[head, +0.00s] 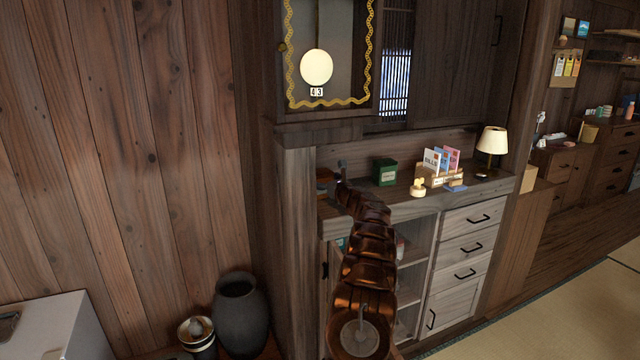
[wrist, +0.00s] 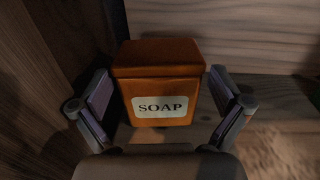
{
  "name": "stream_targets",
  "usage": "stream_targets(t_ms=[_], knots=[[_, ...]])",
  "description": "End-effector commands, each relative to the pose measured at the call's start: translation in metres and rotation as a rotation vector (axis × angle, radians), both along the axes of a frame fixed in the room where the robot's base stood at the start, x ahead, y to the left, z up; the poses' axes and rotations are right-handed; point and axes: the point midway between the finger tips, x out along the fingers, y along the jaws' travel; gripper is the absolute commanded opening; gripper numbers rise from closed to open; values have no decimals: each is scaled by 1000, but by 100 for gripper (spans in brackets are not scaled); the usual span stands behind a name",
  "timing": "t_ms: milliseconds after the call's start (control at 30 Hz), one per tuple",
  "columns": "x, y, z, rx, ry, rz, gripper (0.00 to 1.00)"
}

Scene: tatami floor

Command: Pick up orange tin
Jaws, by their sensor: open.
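The orange tin (wrist: 160,82) stands upright on the wooden counter in the wrist view, with a pale label reading SOAP. My gripper (wrist: 163,98) is open, with one finger on each side of the tin. The tin sits between the fingers, and a small gap shows on each side. In the head view, my gripper (head: 335,172) is at the left end of the counter, and the tin there is mostly hidden by my arm and gripper.
On the counter (head: 400,208) stand a green tin (head: 384,172), a small cream object (head: 418,187), a card holder (head: 436,177) and a lamp (head: 492,142). A wooden side wall (wrist: 50,70) is close to my gripper's left. An upper cabinet (head: 440,60) overhangs the counter.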

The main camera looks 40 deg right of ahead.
Motion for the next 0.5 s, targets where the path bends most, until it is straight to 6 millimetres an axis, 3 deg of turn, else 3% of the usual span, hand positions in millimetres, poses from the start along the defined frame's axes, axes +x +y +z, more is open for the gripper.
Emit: stream_targets(t_ms=[500], knots=[[24, -6, 2, -3, 2, -1, 100]])
